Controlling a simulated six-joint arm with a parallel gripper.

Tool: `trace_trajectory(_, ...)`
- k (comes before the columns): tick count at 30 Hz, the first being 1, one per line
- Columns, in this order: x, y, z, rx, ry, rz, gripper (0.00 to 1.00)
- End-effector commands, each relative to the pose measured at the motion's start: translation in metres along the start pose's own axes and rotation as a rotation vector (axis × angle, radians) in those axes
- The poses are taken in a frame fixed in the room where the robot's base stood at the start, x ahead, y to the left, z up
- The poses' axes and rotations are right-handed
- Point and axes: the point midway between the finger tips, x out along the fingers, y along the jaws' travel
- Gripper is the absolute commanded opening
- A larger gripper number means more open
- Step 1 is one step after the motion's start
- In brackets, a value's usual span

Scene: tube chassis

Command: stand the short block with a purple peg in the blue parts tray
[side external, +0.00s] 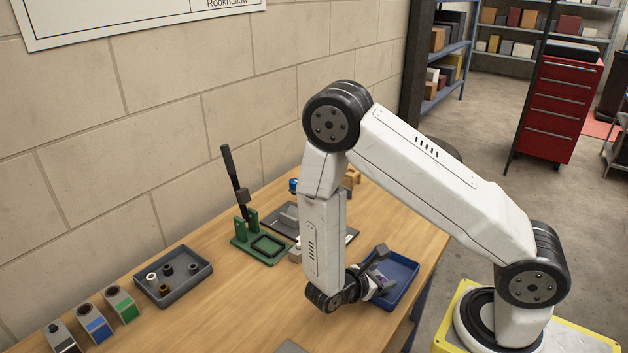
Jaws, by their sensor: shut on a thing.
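The blue parts tray (406,266) lies on the wooden table near its right edge, beside my arm's wrist. My gripper (379,271) is over the left part of the tray and is shut on a small block (382,281). A patch of purple shows on the block between the fingers. The fingers and wrist hide most of the block. I cannot tell whether it touches the tray floor or how upright it is.
A green fixture (262,245) with a tall black lever stands behind and left. A grey tray (178,285) holds several small round parts. Grey holders with coloured fronts (95,324) stand at the lower left. Open tabletop lies between the grey tray and my wrist.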

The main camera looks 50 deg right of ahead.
Motion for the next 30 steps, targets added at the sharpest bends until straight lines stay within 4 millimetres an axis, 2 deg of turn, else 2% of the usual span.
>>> trace_trajectory(4, 0.001, 0.000, -0.003, 0.000, -0.001, 0.000, 0.00)
trace_trajectory(5, 0.001, 0.000, -0.003, 0.000, 0.000, 0.000, 0.79)
trace_trajectory(6, 0.001, 0.000, -0.003, 0.000, 0.000, 0.000, 0.92)
trace_trajectory(7, 0.001, 0.000, -0.003, 0.000, 0.000, 0.000, 1.00)
trace_trajectory(20, 0.000, 0.000, 0.001, 0.000, 0.000, 0.000, 1.00)
trace_trajectory(26, -0.017, 0.001, 0.000, 0.001, 0.000, 0.004, 1.00)
trace_trajectory(30, -0.035, 0.001, 0.000, 0.001, 0.001, 0.006, 1.00)
